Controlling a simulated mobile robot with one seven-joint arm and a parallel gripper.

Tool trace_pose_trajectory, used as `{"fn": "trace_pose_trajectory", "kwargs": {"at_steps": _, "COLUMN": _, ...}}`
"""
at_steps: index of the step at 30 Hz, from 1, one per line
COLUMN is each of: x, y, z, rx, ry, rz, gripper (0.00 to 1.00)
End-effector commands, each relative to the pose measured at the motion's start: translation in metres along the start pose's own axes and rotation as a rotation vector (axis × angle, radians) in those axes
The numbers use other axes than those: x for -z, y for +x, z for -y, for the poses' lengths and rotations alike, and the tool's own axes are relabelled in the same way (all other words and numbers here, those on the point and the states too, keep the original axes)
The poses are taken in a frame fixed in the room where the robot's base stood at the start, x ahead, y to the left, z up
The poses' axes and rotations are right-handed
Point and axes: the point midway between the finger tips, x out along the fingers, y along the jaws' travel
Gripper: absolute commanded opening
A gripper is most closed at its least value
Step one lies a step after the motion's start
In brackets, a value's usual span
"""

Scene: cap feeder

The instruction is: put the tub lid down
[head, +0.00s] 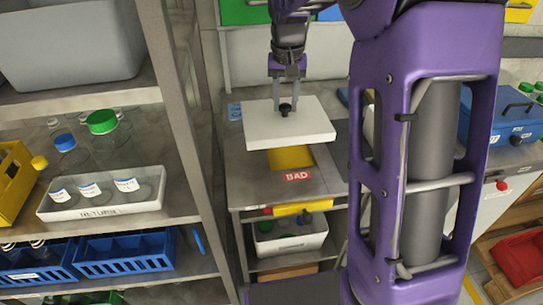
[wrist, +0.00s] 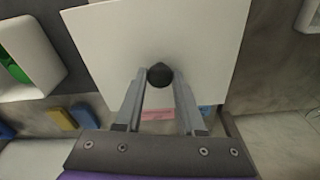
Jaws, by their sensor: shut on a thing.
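The tub lid (head: 309,130) is a flat white square plate with a black knob (head: 285,108) at its middle. My gripper (head: 285,100) is shut on the knob and holds the lid roughly level, apparently above the steel bench (head: 240,185). In the wrist view the lid (wrist: 195,40) fills the upper middle, with the dark knob (wrist: 160,75) between my fingertips. The lid hides part of the bench and part of a yellow thing (head: 292,159) below it. I cannot tell the exact gap under the lid.
At left, a steel rack (head: 185,120) holds jars, a white tray (head: 105,208) and blue crates (head: 125,257). A blue toolbox (head: 515,118) stands at the right. Bare bench shows left of the label.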

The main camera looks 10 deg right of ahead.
Motion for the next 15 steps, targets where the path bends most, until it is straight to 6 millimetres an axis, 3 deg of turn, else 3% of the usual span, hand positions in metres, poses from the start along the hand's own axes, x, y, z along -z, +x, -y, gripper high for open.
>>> {"fn": "trace_pose_trajectory", "kwargs": {"at_steps": 5, "x": -0.001, "y": 0.005, "z": 0.000, "rx": 0.000, "ry": 0.001, "rz": 0.001, "gripper": 0.00}}
{"fn": "trace_pose_trajectory", "kwargs": {"at_steps": 12, "x": -0.006, "y": 0.044, "z": 0.000, "rx": -0.001, "ry": 0.000, "rz": 0.004, "gripper": 0.00}}
{"fn": "trace_pose_trajectory", "kwargs": {"at_steps": 15, "x": -0.006, "y": 0.051, "z": 0.000, "rx": 0.000, "ry": 0.000, "rz": 0.001, "gripper": 0.00}}
